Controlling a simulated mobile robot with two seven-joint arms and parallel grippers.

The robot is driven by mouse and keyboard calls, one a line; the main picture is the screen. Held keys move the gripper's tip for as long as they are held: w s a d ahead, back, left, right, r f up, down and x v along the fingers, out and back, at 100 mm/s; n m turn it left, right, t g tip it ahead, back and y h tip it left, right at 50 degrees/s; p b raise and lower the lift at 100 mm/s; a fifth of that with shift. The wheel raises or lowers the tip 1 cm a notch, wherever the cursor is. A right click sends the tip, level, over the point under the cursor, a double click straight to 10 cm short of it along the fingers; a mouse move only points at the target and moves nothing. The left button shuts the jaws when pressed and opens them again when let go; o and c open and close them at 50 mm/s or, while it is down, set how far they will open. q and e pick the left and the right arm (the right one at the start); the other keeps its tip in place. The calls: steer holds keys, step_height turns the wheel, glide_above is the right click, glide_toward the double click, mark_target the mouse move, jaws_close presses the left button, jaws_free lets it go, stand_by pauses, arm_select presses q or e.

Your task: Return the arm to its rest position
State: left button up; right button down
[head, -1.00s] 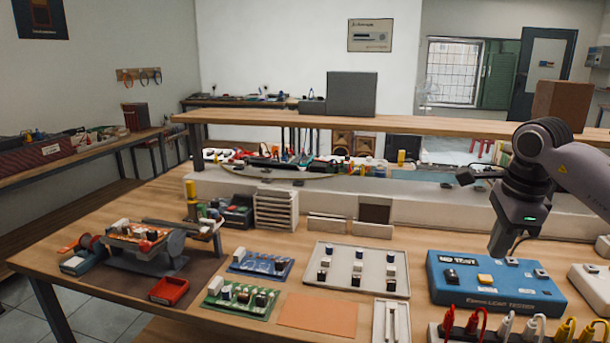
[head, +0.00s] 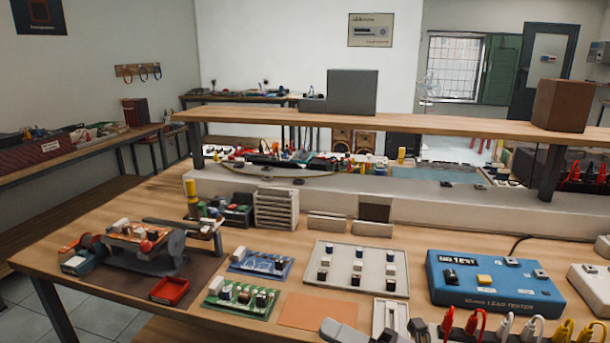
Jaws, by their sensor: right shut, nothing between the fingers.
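My right gripper (head: 330,327) shows only in part at the bottom edge of the head view, low in front of the bench. Its grey end points left, and a dark part of my wrist shows to the right of it. It is shut and holds nothing. The rest of my right arm is below the frame. My left gripper is not in view.
The wooden bench holds a blue lead tester (head: 492,283) at right, a grey tray with several small parts (head: 320,252), an orange mat (head: 316,310), two circuit boards and a soldering stand at left. A raised wooden shelf (head: 440,123) crosses behind, carrying boxes.

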steer(key=s+d+f+m+t+h, duration=0.4)
steer(key=d+f+m+t+h, duration=0.55)
steer(key=m, duration=1.25)
steer(key=s+d+f+m+g+h, duration=0.3)
steer(key=s+f+m+g, duration=0.1)
steer(key=s+f, duration=0.2)
steer(key=s+d+f+m+g+h+p, duration=0.1)
steer(key=s+d+f+m+g+h, duration=0.1)
steer(key=s+f+m+g+h, duration=0.2)
steer(key=s+f+m, duration=0.1)
steer(key=s+f, duration=0.2)
steer(key=f, duration=0.1)
steer(key=shift+s+d+f, duration=0.15)
steer(key=shift+d+f, duration=0.25)
